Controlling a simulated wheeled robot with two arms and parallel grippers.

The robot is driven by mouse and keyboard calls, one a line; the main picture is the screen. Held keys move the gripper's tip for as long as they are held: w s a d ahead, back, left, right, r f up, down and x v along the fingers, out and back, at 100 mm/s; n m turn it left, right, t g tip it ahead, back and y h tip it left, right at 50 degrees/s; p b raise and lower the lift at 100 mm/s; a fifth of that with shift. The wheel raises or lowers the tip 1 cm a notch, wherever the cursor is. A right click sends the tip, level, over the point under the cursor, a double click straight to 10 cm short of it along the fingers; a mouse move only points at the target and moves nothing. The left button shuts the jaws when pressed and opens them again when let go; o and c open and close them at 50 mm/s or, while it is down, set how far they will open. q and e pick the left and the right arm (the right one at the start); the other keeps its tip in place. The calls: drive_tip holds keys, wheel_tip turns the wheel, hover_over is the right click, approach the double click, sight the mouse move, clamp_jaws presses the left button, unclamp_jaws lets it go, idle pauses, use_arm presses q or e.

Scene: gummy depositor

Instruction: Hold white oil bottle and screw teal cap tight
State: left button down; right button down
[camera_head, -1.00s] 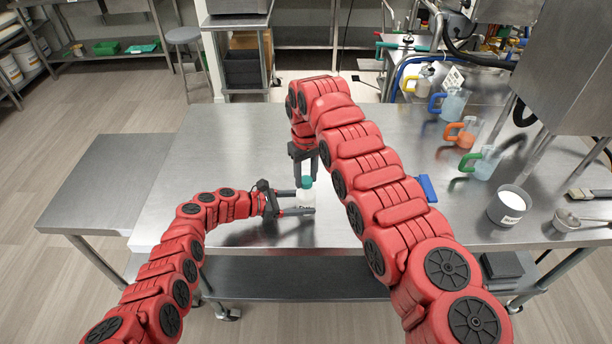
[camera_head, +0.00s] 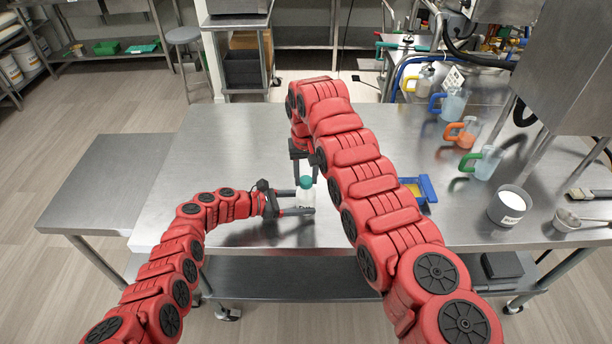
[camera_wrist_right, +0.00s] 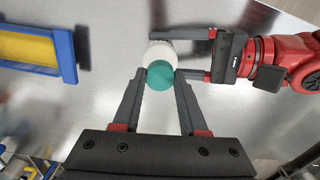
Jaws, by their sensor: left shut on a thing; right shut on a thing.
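The white oil bottle (camera_head: 304,197) stands upright on the steel table, with the teal cap (camera_head: 306,182) on its top. Whether the cap is tight cannot be seen. My left gripper (camera_head: 303,202) is shut on the bottle's body from the left side; it also shows in the right wrist view (camera_wrist_right: 191,54). My right gripper (camera_head: 308,170) points down from above the bottle. In the right wrist view its fingertips (camera_wrist_right: 160,74) are on either side of the teal cap (camera_wrist_right: 160,75), with the white bottle (camera_wrist_right: 159,52) behind it.
A blue tray with a yellow inside (camera_head: 427,191) lies on the table, partly behind my right arm. The table left of the bottle is clear.

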sight(306, 180)
drive_tip(key=m, duration=0.5)
drive_tip(key=shift+m, duration=0.3)
drive_tip(key=shift+c, duration=1.8)
unclamp_jaws()
wheel_tip(306, 180, up, 8)
drive_tip(key=shift+f, duration=0.25)
use_arm(q)
drive_tip(key=c, duration=0.9)
unclamp_jaws()
drive_tip(key=o, duration=0.9)
